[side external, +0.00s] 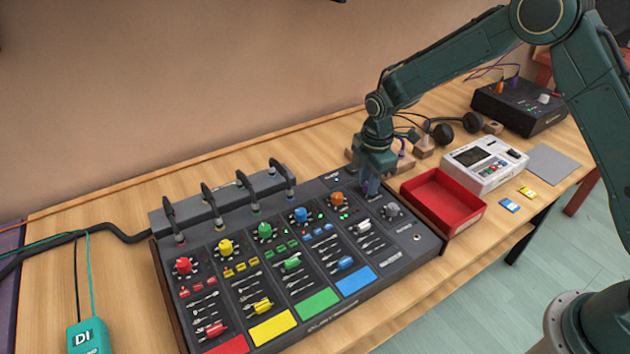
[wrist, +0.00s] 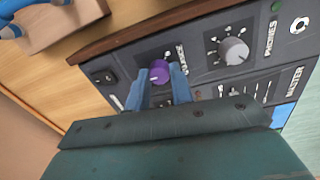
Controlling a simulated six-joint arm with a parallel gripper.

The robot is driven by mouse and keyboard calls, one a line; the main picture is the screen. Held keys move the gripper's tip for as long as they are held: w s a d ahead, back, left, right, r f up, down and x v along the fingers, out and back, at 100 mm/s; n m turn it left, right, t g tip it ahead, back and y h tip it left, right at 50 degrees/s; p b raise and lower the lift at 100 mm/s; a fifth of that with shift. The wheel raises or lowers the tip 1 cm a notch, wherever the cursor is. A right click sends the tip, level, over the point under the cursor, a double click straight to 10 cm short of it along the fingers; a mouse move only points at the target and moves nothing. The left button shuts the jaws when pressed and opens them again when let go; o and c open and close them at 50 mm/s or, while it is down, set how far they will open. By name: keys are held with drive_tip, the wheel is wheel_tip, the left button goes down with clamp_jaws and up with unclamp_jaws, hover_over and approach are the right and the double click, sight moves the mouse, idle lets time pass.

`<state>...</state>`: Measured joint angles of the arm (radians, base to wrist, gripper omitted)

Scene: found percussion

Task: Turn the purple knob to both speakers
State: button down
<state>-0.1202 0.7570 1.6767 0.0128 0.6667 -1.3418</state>
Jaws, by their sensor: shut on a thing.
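The purple knob (wrist: 160,74) shows in the wrist view near the console's edge, with a white pointer mark toward its lower left. My gripper (wrist: 160,80) has its two blue fingers on either side of it, shut on it. In the side external view my gripper (side external: 370,186) reaches down at the upper right part of the dark mixing console (side external: 412,258). The knob is hidden there behind the fingers. The lettering beside the knob is too small to read, so I cannot tell its setting.
A grey knob (wrist: 233,51) sits close to the gripper on the console. A red tray (side external: 432,214) stands just right of the console, with a white device (side external: 480,170) beyond it. Wooden blocks (side external: 425,150) and headphones (side external: 442,133) lie behind the gripper.

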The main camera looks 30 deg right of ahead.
drive_tip(key=shift+r, duration=0.1)
drive_tip(key=c, duration=1.2)
unclamp_jaws()
drive_tip(key=shift+c, duration=0.2)
drive_tip(key=shift+r, duration=0.1)
wheel_tip(320, 180, up, 14)
drive_tip(key=shift+s+f, duration=0.25)
drive_tip(key=shift+s, duration=0.05)
